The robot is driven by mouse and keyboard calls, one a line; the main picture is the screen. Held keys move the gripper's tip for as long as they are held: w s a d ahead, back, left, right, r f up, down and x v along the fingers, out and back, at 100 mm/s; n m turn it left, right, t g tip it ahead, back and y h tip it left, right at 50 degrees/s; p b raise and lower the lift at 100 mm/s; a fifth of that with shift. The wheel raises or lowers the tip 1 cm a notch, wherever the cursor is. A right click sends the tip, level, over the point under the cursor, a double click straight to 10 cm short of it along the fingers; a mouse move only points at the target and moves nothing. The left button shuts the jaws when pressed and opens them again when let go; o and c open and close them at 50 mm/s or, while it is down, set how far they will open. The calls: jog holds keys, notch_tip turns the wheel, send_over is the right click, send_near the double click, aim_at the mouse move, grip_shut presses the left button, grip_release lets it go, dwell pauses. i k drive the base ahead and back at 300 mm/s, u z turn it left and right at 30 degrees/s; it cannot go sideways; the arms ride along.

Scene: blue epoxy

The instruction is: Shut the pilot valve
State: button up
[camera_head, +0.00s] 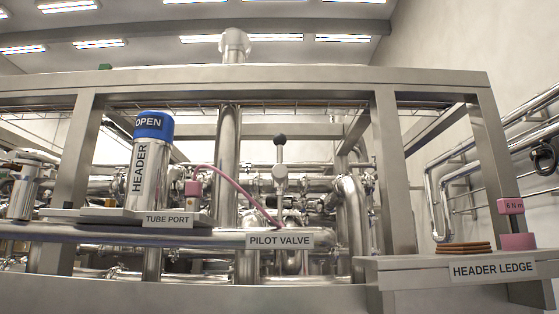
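The pilot valve (280,181) stands behind the front rail, above a label reading PILOT VALVE (280,240). Its metal lever (280,156) points straight up and ends in a black ball knob (280,140). The lower part of the valve is partly hidden by the rail and label and mixes with the pipes behind. A pink tube (236,186) arcs from a pink block (193,188) near the tube port down toward the valve's base. My gripper is not in this view.
A steel header cylinder (146,175) with a blue OPEN cap (153,125) stands at left on the tube port plate (92,214). Steel frame posts (393,175) flank the valve. The header ledge (425,262) at right holds orange-brown rings (464,248) and a pink-handled tool (511,206).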

aim_at(280, 171)
jog(key=z, duration=2.2)
jog(key=k, duration=0.95)
jog(key=u, duration=1.6)
